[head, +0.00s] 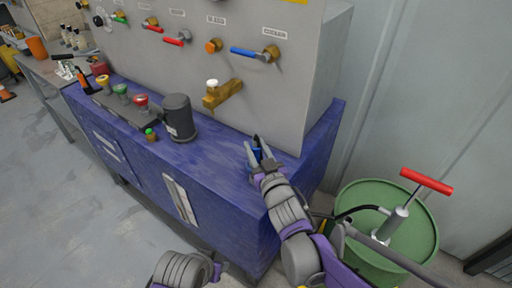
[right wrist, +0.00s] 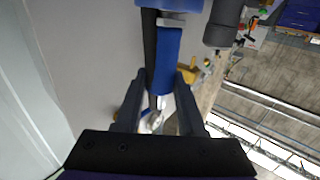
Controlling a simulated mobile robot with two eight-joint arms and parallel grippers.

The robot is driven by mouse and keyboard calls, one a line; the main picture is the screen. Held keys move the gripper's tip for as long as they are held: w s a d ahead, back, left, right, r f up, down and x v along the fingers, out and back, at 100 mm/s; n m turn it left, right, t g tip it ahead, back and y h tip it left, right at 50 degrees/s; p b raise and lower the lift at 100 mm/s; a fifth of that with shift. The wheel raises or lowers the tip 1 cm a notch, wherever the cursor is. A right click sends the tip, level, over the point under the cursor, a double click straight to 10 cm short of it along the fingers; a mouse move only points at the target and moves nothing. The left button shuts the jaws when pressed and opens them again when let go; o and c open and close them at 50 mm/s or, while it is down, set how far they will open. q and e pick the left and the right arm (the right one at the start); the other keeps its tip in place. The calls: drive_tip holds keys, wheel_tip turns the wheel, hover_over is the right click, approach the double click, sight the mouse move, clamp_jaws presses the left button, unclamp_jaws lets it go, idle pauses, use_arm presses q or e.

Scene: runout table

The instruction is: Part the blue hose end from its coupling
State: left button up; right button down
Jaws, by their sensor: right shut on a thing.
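My right gripper (head: 256,148) is over the right part of the blue bench top, in front of the grey panel. Its fingers are shut on a blue cylindrical piece (head: 256,154), which I take for the blue hose end. In the right wrist view the blue piece (right wrist: 167,58) lies between the fingers (right wrist: 160,85). A silver metal collar (right wrist: 172,19) and another blue part (right wrist: 178,4) sit at its upper end in that view. I cannot tell whether hose end and coupling are joined. My left gripper is not in view; only part of my left arm shows at the bottom.
The grey panel (head: 170,60) carries several coloured handles and a brass valve (head: 222,95). A dark grey canister (head: 179,118) and coloured knobs (head: 141,100) stand on the blue bench (head: 215,160). A green drum (head: 420,222) with a red-handled pump (head: 426,180) is at right.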

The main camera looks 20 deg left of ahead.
sight(256, 140)
idle(0.5)
drive_tip(key=shift+s+r+p, duration=0.15)
drive_tip(key=shift+r+p, duration=1.95)
drive_tip(key=shift+r, duration=1.05)
